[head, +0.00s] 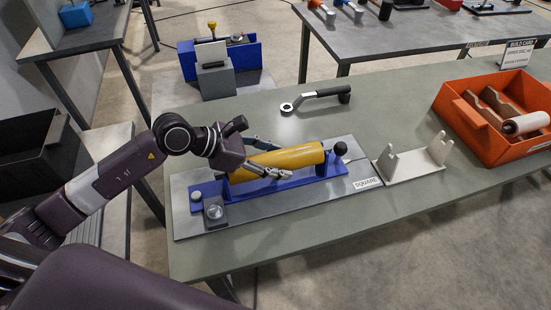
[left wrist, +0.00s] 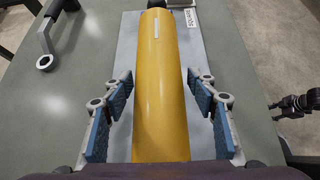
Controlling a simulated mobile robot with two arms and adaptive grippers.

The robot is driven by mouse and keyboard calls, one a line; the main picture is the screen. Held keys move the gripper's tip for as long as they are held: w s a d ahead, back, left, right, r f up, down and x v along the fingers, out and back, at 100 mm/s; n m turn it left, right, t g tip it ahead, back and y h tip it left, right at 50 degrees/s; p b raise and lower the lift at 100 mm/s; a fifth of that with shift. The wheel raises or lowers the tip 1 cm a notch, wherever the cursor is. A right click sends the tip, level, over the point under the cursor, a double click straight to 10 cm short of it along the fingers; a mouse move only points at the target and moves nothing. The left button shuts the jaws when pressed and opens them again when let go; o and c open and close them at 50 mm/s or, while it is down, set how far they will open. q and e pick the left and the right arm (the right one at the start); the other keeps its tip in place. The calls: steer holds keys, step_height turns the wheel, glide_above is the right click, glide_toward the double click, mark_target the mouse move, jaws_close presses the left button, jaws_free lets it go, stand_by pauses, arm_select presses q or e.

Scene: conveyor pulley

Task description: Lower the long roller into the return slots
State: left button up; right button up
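The long yellow roller (head: 298,156) lies level along a blue fixture (head: 238,191) on a grey plate; I cannot tell whether its ends are fully seated in slots. In the left wrist view the roller (left wrist: 160,90) runs up the middle. My left gripper (head: 267,158) is around the roller's left part, one finger on each side. The left wrist view shows its blue pads (left wrist: 163,118) open, with gaps to the roller on both sides. A dark arm end, apparently my right gripper (left wrist: 293,104), shows small at the right edge of that view; its fingers are unclear.
A white two-post bracket (head: 412,165) stands right of the plate. An orange bin (head: 468,117) with a pale roller (head: 526,123) is farther right. A black-handled wrench (head: 318,96) lies behind. A round black knob (head: 340,148) is by the roller's right end.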

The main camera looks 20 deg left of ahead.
mark_target(263, 158)
arm_select(q)
steer(key=shift+f, duration=0.15)
steer(key=shift+s+a+r, duration=0.2)
steer(key=shift+a+r, duration=0.05)
steer(key=shift+a, duration=0.15)
steer(key=shift+v, duration=1.3)
stand_by(0.3)
steer(key=o, duration=0.6)
steer(key=shift+c, duration=0.2)
steer(key=shift+s+f, duration=0.15)
steer(key=shift+f, duration=0.25)
steer(key=shift+r, duration=0.15)
steer(key=o, duration=0.4)
steer(key=shift+r, duration=0.15)
steer(key=shift+o, duration=0.6)
